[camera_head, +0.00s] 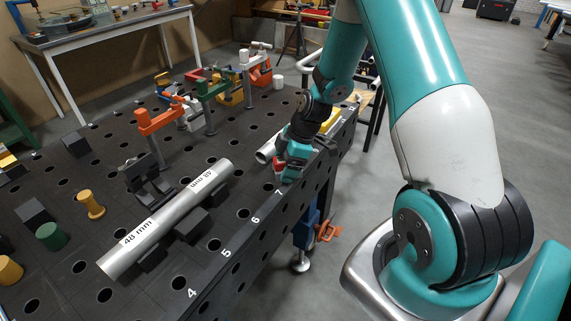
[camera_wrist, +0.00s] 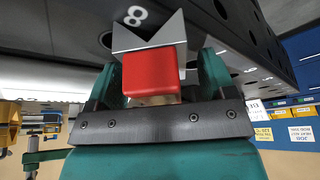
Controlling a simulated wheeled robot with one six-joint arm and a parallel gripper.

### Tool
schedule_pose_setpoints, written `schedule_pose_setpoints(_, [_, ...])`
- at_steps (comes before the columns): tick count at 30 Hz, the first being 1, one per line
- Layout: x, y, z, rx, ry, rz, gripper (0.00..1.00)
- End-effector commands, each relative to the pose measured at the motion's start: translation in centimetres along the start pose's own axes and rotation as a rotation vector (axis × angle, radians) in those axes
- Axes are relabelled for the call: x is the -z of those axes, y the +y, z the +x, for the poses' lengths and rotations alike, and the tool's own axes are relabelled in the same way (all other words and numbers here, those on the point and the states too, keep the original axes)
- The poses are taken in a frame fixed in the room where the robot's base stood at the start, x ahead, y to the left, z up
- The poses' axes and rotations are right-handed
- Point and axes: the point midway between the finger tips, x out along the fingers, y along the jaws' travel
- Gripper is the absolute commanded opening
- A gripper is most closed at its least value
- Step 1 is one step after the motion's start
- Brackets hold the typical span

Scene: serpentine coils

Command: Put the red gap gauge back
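The red gap gauge (camera_wrist: 151,74) is in front of my gripper in the wrist view, with a red block nearest me. A grey piece with a V-shaped notch (camera_wrist: 150,36) is right behind the block; I cannot tell whether it is part of the gauge. My gripper (camera_wrist: 160,80) has one finger on each side of the red block. A gap shows between the block and the right finger, and the left finger is close to the block. In the head view my gripper (camera_head: 291,172) is at the table's front edge, beside a small visible part of the red gauge (camera_head: 279,165).
The black perforated table (camera_head: 225,185) carries a long marked tube (camera_head: 165,218) on dark supports. Orange (camera_head: 158,121) and green (camera_head: 212,87) clamps stand farther back. Another tube end (camera_head: 264,156) is near my gripper.

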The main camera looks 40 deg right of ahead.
Motion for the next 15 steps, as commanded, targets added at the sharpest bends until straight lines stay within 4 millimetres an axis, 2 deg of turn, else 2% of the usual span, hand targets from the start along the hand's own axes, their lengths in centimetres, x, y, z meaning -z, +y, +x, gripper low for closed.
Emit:
schedule_pose_setpoints(8, [0.1, 0.1, -0.9, -0.004, 0.000, 0.000, 0.76])
schedule_pose_setpoints(11, [0.0, 0.1, -2.6, -0.007, 0.000, 0.000, 0.76])
schedule_pose_setpoints(15, [0.0, 0.2, -5.8, -0.009, -0.001, 0.000, 0.76])
